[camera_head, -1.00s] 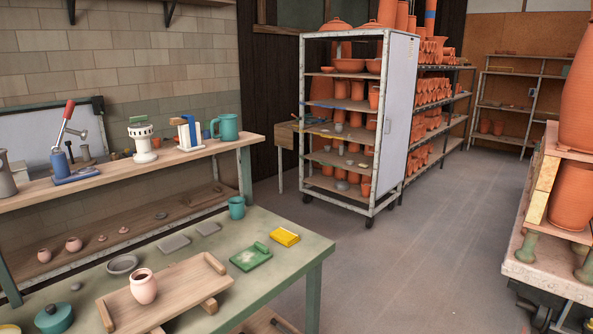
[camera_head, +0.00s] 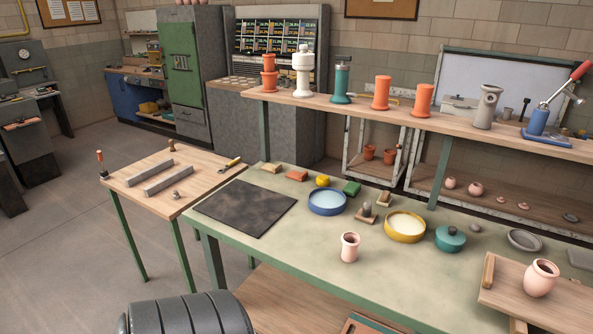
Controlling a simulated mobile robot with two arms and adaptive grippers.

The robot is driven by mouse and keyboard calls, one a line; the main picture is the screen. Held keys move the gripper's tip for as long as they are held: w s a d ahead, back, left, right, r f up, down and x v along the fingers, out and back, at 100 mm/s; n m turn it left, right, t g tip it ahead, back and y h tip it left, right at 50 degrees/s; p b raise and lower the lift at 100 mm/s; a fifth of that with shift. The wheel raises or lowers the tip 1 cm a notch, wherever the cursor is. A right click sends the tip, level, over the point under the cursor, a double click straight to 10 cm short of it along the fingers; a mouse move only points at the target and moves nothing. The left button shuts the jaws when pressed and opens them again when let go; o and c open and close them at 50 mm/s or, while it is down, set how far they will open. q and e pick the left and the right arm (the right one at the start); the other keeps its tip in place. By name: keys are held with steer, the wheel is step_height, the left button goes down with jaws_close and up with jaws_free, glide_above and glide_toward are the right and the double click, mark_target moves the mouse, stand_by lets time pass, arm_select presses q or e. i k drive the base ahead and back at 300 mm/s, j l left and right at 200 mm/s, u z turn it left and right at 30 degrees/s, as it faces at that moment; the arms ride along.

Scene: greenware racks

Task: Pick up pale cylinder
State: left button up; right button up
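A pale pink cylinder (camera_head: 349,247) stands upright near the front edge of the green-topped table (camera_head: 290,235). It looks like a small open vessel with a dark mouth. A rounder pale pink jar (camera_head: 541,278) stands on a wooden board (camera_head: 505,296) at the right. Neither of my grippers is in view, so their state and their distance from the cylinder do not show.
Behind the cylinder are a blue-rimmed bowl (camera_head: 327,203), a yellow bowl (camera_head: 405,227) and a teal lidded pot (camera_head: 450,239). A dark mat (camera_head: 245,208) lies to the left. A shelf (camera_head: 350,109) with several vessels runs above. A low wooden table (camera_head: 150,196) stands at left.

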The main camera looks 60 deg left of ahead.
mark_target(351, 240)
steer(key=u, duration=1.55)
